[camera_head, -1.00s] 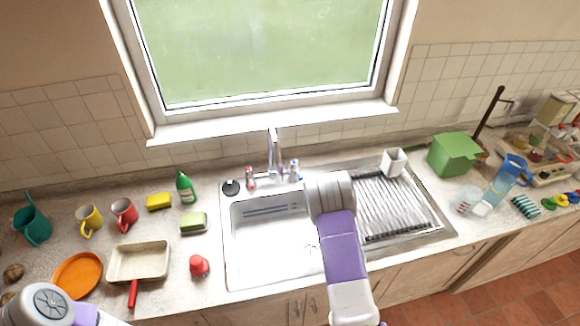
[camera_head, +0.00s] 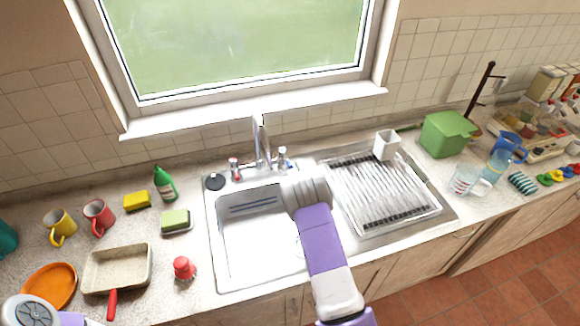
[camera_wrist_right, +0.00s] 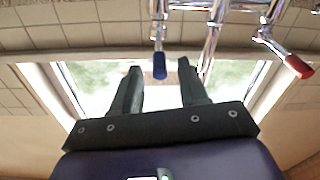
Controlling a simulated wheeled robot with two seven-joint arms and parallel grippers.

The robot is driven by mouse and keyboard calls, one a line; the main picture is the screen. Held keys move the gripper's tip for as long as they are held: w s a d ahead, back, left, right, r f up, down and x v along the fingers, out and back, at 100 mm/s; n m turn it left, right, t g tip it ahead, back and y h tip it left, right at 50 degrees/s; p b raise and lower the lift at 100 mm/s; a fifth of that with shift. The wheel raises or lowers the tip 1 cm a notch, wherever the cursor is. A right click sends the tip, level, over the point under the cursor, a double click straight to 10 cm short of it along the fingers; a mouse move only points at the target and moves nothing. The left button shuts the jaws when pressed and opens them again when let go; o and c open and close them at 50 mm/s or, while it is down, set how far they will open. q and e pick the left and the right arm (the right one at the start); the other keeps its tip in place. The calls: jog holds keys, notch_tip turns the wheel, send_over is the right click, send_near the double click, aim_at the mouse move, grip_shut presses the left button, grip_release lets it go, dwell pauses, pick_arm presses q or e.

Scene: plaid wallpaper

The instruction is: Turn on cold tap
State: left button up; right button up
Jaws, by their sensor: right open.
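The cold tap (camera_head: 283,154) has a blue-marked handle and stands right of the chrome spout (camera_head: 261,145) behind the sink. In the right wrist view, its blue handle (camera_wrist_right: 160,65) hangs between my right gripper's fingertips (camera_wrist_right: 158,67), which are spread on either side. I cannot tell whether they touch it. The red-tipped hot tap (camera_head: 234,168) is left of the spout; its handle (camera_wrist_right: 298,66) shows to the right in the upside-down wrist view. My right forearm hides the right gripper's fingers in the head view. Only part of my left arm shows at lower left, without its gripper.
The sink basin (camera_head: 235,245) is below the taps, with a ribbed drainer (camera_head: 390,200) and white cup (camera_head: 387,145) to the right. A green bottle (camera_head: 164,184), sponges and a black plug (camera_head: 214,182) are to the left. The window sill (camera_head: 300,107) is behind.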

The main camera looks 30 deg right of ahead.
aim_at(286, 159)
jog(key=shift+x, duration=1.25)
jog(key=shift+c, duration=0.2)
grip_shut()
